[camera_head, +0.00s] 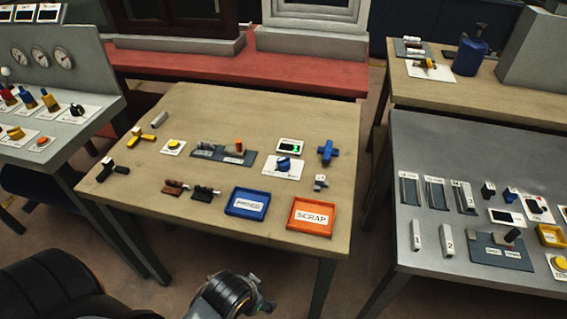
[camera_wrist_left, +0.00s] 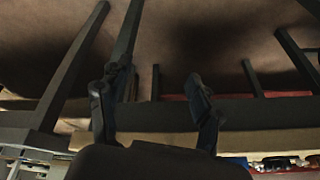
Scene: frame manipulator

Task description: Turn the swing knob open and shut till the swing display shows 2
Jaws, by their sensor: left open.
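A blue knob (camera_head: 283,164) stands on a white plate on the wooden table. A small display (camera_head: 289,146) with a green lit reading sits just behind it; the digit is too small to read. No label that says swing is legible, so I cannot tell for sure that these are the swing knob and its display. My left gripper (camera_wrist_left: 155,100) is open and empty in the left wrist view, its two fingers apart. My left arm shows at the bottom of the head view, in front of the table and well away from the knob. My right gripper is not in view.
The wooden table (camera_head: 215,110) also holds a blue tray (camera_head: 233,208), an orange SCRAP tray (camera_head: 296,226), a yellow button (camera_head: 174,145) and small parts. A gauge console (camera_head: 20,45) stands left. A grey table (camera_head: 430,150) with another display (camera_head: 506,217) stands right.

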